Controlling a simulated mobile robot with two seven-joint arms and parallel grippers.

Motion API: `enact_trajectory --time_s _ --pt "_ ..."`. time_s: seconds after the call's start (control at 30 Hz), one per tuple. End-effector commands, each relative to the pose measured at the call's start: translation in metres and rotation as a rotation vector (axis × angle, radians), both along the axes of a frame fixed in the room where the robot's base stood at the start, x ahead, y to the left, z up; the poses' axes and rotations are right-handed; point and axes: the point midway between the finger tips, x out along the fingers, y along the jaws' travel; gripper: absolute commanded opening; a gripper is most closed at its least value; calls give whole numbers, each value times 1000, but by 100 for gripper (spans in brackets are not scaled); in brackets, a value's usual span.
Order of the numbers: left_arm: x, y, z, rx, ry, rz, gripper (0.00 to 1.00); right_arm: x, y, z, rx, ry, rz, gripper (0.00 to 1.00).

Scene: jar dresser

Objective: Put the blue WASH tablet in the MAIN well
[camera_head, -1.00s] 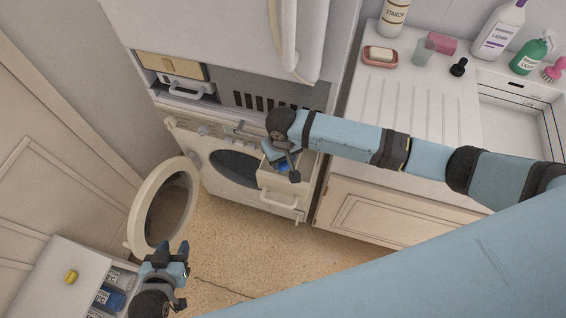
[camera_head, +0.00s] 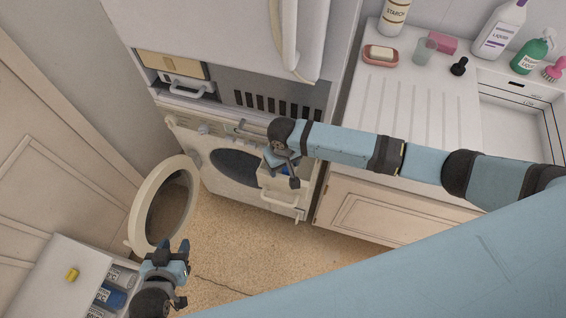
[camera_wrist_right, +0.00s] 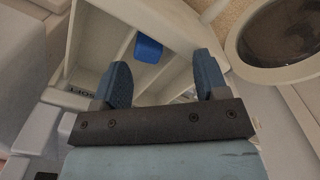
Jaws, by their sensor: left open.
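The blue tablet (camera_wrist_right: 148,48) lies inside a pale walled compartment of the pulled-out detergent drawer (camera_head: 285,197). The drawer also shows in the right wrist view (camera_wrist_right: 105,38). My right gripper (camera_wrist_right: 163,60) is open over the drawer, its two blue fingers apart, with the tablet showing between and just beyond their tips. A label reading SOFT is upside down at the left of that view; I cannot read a MAIN label. In the head view my right gripper (camera_head: 289,172) hides most of the drawer's inside. My left gripper (camera_head: 174,250) is open and empty beside the dresser.
The washing machine's round door (camera_head: 165,205) stands open to the left of the drawer. A dresser (camera_head: 50,255) at bottom left holds a yellow piece (camera_head: 72,274) and labelled compartments, one with blue contents (camera_head: 112,296). The sink counter (camera_head: 405,95) is at right.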

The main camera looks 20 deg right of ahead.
Motion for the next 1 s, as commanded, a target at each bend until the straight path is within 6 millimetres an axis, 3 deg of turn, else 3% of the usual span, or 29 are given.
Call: enact_trajectory --time_s 0.27,0.7,1.0 --pt "0 0 -1 0 0 0 43 1 1 12 1 -2 0 67" --pt "0 0 -3 -1 1 0 43 0 0 101 1 -2 0 67" --pt "0 -1 -4 -2 1 -1 43 0 0 126 1 0 0 67"
